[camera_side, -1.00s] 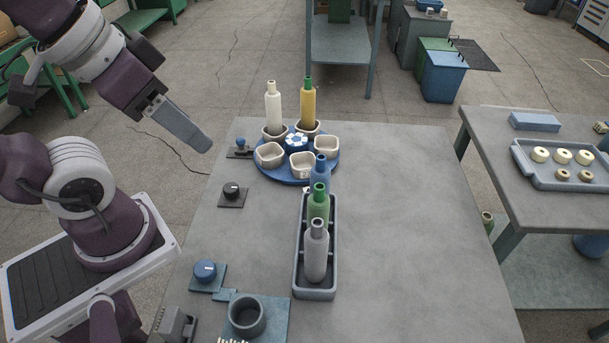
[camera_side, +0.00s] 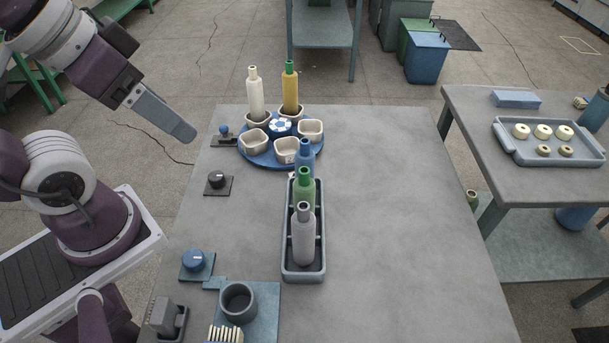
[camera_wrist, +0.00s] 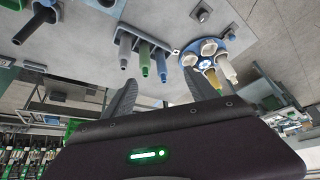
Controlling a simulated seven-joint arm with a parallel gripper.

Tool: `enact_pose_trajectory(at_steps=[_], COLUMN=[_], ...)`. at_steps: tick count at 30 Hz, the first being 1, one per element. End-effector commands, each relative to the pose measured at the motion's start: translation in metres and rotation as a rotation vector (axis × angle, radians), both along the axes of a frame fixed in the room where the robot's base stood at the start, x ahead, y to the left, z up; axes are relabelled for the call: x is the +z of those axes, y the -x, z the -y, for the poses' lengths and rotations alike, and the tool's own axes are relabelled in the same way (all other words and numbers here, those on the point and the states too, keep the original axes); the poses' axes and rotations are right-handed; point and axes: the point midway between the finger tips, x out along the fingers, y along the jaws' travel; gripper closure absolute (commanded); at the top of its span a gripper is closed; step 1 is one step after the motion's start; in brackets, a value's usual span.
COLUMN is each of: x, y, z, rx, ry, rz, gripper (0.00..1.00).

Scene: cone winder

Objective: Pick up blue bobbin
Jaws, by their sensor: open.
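The blue bobbin (camera_side: 305,156) stands upright at the back end of a grey rack (camera_side: 303,275), behind a green bobbin (camera_side: 304,192) and a grey bobbin (camera_side: 304,240). Its lower part is hidden by the green one. In the wrist view, the blue bobbin (camera_wrist: 162,68) shows beyond my fingers, beside the green and grey ones. My gripper (camera_side: 189,137) is raised at the left of the table, well apart from the bobbins. In the wrist view, the two fingers of my gripper (camera_wrist: 161,92) are spread, with nothing held between them.
A blue turntable (camera_side: 264,161) behind the rack carries several cups; a white bobbin (camera_side: 256,92) and a yellow bobbin (camera_side: 290,88) stand in the rear ones. Knobs (camera_side: 216,179) line the left edge. A grey cup (camera_side: 238,302) stands at the front. The table's right half is clear.

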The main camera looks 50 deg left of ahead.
Motion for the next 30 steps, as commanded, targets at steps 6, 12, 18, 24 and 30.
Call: enact_pose_trajectory(at_steps=[6,12,18,24,30], x=[0.002,-0.021,-0.113,-0.178,-0.205], y=[-0.017,-0.12,-0.211,-0.24,-0.241], z=[0.001,0.002,0.001,0.0,0.001], rx=[0.105,0.768,1.503,1.883,1.923], ry=[0.06,0.325,0.457,0.476,0.475], rz=[-0.039,-0.221,-0.33,-0.33,-0.328], gripper=[0.33,0.33,0.33,0.33,0.33])
